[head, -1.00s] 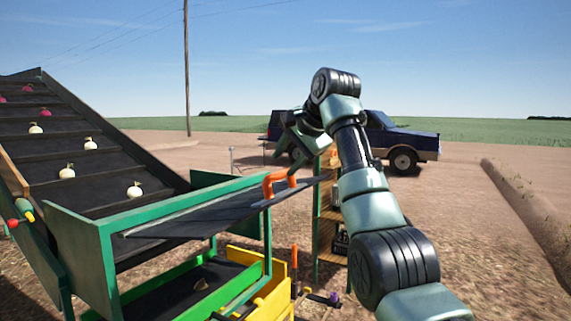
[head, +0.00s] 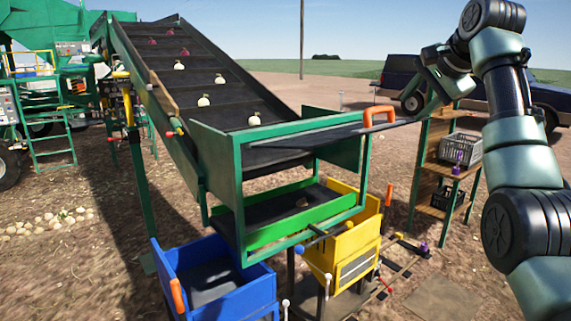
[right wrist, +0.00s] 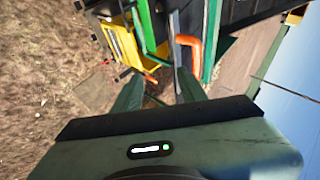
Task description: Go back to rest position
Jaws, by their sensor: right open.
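My right gripper (head: 428,85) is open and empty in the head view, up and to the right of the orange handle (head: 380,115). The handle stands on the dark flat plate (head: 300,135) at the end of the conveyor. In the right wrist view, the two green fingers (right wrist: 160,88) are spread apart, and the orange handle (right wrist: 193,50) lies beyond them, apart from the fingers. My right arm is raised along the right side of the head view. My left gripper is not in view.
The sloping conveyor (head: 190,95) carries several white and red onions. A blue bin (head: 225,300) and a yellow bin (head: 345,245) stand below its end. A wooden shelf (head: 432,178) with crates stands at right, close to my arm. A truck (head: 400,75) is behind.

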